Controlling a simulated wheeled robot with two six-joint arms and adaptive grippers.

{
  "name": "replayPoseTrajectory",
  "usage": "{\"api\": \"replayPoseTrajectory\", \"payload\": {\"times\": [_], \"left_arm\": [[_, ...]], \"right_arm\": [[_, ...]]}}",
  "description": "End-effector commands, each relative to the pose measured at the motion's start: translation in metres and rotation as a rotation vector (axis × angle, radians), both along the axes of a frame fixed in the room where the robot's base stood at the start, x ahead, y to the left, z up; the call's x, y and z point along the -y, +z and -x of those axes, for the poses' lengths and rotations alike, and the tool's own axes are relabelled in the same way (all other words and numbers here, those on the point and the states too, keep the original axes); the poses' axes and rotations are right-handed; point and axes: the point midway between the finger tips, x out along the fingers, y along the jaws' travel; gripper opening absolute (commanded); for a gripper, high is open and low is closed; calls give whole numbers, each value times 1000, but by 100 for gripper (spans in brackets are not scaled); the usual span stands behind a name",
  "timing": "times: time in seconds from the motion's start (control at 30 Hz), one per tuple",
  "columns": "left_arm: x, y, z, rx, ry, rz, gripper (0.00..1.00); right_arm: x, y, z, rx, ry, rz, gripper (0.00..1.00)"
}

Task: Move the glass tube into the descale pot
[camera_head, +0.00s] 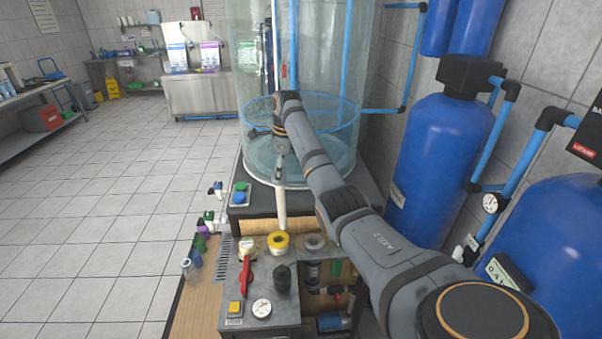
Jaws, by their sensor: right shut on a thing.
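My right gripper (280,178) points down over the back of the small bench and is shut on a pale, slender upright tube, which I take to be the glass tube (281,208). The tube's lower end shows just above or behind a pot with a yellow rim (279,243). I cannot tell whether it touches the rim. A whitish pot (248,243) stands to the left of the yellow one and a grey round fitting (314,242) to the right. No readable label shows which is the descale pot. My left gripper is not in view.
A red lever (244,275), a dark knob (283,280) and a gauge (261,308) stand at the bench front. Small bottles (190,268) stand on the left. A large clear tank (300,165) is behind, blue tanks (437,150) are right. The floor at left is clear.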

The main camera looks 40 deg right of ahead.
Motion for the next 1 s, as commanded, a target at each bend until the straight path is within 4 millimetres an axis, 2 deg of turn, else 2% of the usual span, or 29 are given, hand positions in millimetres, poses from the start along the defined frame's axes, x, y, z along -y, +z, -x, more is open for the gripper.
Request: {"api": "replayPoseTrajectory", "payload": {"times": [0.1, 0.2, 0.43, 0.73, 1.0], "left_arm": [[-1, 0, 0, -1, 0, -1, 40], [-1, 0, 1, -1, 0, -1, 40], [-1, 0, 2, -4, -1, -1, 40], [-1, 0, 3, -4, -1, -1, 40], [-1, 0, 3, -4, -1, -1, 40]], "right_arm": [[-13, 2, -6, 7, -109, -9, 25], [-16, 3, -8, 9, -151, -12, 25], [-17, -3, -8, 7, -156, -13, 25], [-16, -31, -8, 8, -155, -12, 25], [-16, -33, -8, 9, -155, -13, 25]]}}
